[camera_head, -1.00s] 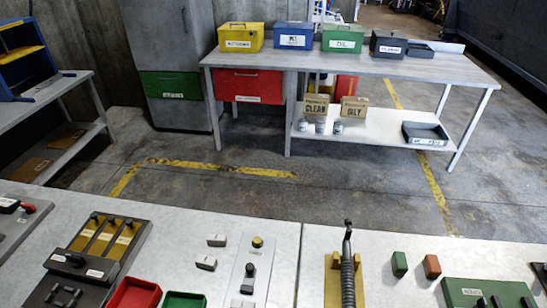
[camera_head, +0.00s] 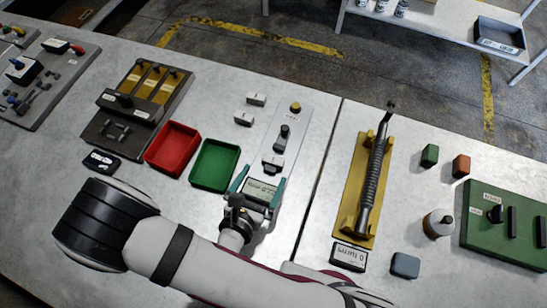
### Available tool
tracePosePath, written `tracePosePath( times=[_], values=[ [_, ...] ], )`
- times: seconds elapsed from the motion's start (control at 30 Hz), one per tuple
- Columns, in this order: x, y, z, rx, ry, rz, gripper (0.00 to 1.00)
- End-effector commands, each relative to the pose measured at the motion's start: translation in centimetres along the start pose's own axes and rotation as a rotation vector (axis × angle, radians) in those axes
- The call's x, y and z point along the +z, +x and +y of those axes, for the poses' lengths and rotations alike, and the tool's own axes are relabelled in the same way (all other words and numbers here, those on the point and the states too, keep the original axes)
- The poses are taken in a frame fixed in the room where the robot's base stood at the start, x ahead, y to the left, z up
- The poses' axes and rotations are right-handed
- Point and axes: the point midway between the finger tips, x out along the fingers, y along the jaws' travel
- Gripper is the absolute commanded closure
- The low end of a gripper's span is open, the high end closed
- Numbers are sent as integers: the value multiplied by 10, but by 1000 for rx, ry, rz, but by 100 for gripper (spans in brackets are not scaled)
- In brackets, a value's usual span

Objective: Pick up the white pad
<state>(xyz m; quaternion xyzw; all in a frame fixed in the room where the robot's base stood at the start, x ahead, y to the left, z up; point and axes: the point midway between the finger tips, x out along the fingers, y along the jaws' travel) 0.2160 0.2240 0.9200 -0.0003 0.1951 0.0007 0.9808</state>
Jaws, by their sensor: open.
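Two small white pads lie loose on the grey bench, a far one (camera_head: 256,99) and a nearer one (camera_head: 243,119). A third pale block (camera_head: 272,163) sits at the near end of a light panel. I cannot tell which is the task's white pad. My gripper (camera_head: 259,184) has teal fingers spread apart, just in front of the pale block. A small unit with a greenish display (camera_head: 262,190) shows between the fingers; whether it is part of my gripper is unclear. Both loose pads lie apart from and beyond my gripper.
A red tray (camera_head: 172,148) and a green tray (camera_head: 214,165) stand left of my gripper. The light panel (camera_head: 291,122) carries a dark knob. A yellow holder (camera_head: 352,190) with a dark hose stands right of the bench seam.

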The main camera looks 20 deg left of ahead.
Motion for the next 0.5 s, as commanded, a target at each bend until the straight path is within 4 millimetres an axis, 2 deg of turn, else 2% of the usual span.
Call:
tracePosePath(
  times=[0.1,0.2,0.43,0.47,0.5],
  values=[
    [5,25,-7,-8,3,1,0],
    [5,40,-6,-7,2,2,0],
    [5,44,-5,-3,1,3,0],
    [5,44,-5,-3,1,3,2],
    [5,44,-5,-3,1,3,9]
  ],
)
